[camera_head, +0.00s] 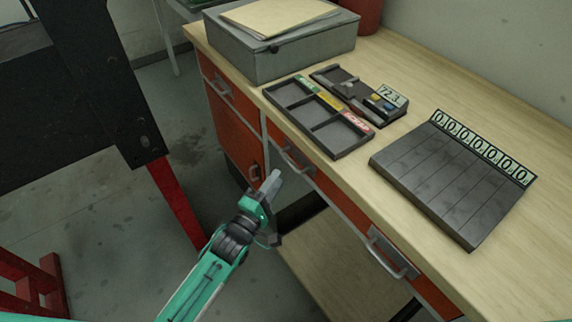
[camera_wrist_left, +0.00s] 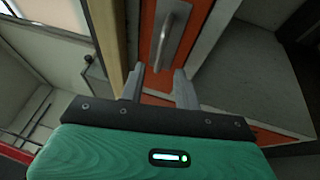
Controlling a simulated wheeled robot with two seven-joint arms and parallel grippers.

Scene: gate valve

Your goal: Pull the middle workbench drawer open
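The workbench (camera_head: 447,88) has a light wood top and orange drawer fronts with grey handles along its front. The middle drawer (camera_head: 322,184) is closed, with its handle (camera_head: 298,160) just under the top edge. My left gripper (camera_head: 275,180) is below and left of that handle, apart from it. In the left wrist view, the gripper's two fingers (camera_wrist_left: 169,75) are open with an empty gap. A grey bar handle (camera_wrist_left: 171,35) on an orange front lies ahead of the fingertips, not between them. My right gripper is not in view.
A left drawer handle (camera_head: 219,86), a lower door handle (camera_head: 255,172) and a right drawer handle (camera_head: 391,254) flank the middle drawer. A divided tray (camera_head: 318,120), a grey box (camera_head: 282,50) and a numbered panel (camera_head: 450,180) stand on top.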

